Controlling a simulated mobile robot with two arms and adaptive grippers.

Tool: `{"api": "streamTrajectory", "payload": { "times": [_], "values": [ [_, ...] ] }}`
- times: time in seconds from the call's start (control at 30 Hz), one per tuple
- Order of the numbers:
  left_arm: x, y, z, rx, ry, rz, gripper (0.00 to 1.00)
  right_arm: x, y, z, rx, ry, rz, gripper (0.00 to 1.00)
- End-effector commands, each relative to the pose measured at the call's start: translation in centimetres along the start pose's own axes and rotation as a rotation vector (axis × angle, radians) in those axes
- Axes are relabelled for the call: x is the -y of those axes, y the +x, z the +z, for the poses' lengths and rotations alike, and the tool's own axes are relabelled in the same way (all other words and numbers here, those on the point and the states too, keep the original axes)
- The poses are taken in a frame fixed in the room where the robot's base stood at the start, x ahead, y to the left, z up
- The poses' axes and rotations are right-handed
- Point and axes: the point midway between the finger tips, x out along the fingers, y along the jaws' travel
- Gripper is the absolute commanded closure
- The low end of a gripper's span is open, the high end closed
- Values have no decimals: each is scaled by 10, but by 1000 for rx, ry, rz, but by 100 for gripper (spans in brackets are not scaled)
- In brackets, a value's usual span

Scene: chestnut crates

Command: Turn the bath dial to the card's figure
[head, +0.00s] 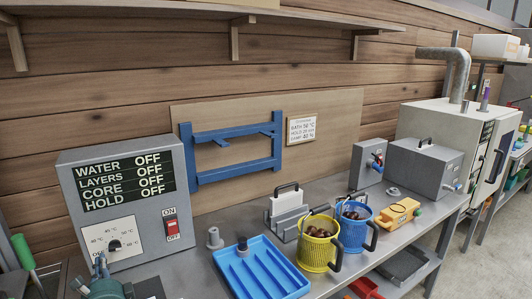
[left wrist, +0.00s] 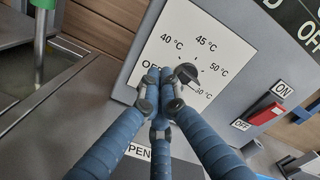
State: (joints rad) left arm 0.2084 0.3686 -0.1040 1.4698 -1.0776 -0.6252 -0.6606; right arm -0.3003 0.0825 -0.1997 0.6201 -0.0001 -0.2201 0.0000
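The bath dial, a small black knob (head: 115,245), sits on a white scale plate (head: 97,234) on the grey control box (head: 118,160). The left wrist view shows the knob (left wrist: 187,73) close up, with marks OFF, 40, 45, 50 °C and one partly covered. Its pointer direction is unclear. My left gripper (left wrist: 163,78) has its blue fingers drawn together, tips just left of the knob, with nothing seen between them. It also shows in the head view (head: 100,264), low left. The card (head: 302,129) on the back board has a BATH line that seems to read 50 °C. My right gripper is not seen.
The box display (head: 117,178) reads OFF on every line. A red switch (head: 173,229) sits right of the dial. A blue tray (head: 262,272), yellow mug (head: 318,250) and blue mug (head: 352,232) holding chestnuts stand right on the bench. A blue rack (head: 235,146) hangs behind.

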Motion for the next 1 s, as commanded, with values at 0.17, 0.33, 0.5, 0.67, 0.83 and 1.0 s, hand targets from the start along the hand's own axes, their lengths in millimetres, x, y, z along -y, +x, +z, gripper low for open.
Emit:
{"api": "streamTrajectory", "payload": {
  "times": [0.17,0.33,0.5,0.67,0.83,1.0],
  "values": [
    [3,-24,-2,-6,-2,-4,100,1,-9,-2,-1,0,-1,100],
    [3,-40,-3,-7,-3,-5,100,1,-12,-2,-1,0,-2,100],
    [3,-45,-3,-6,-2,-6,100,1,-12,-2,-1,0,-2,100],
    [4,-45,-3,-7,-2,-7,100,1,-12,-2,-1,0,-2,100],
    [8,-45,-5,-7,43,-8,100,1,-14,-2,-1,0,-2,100],
    [22,-46,-10,-6,238,-11,100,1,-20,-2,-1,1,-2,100]
  ]
}}
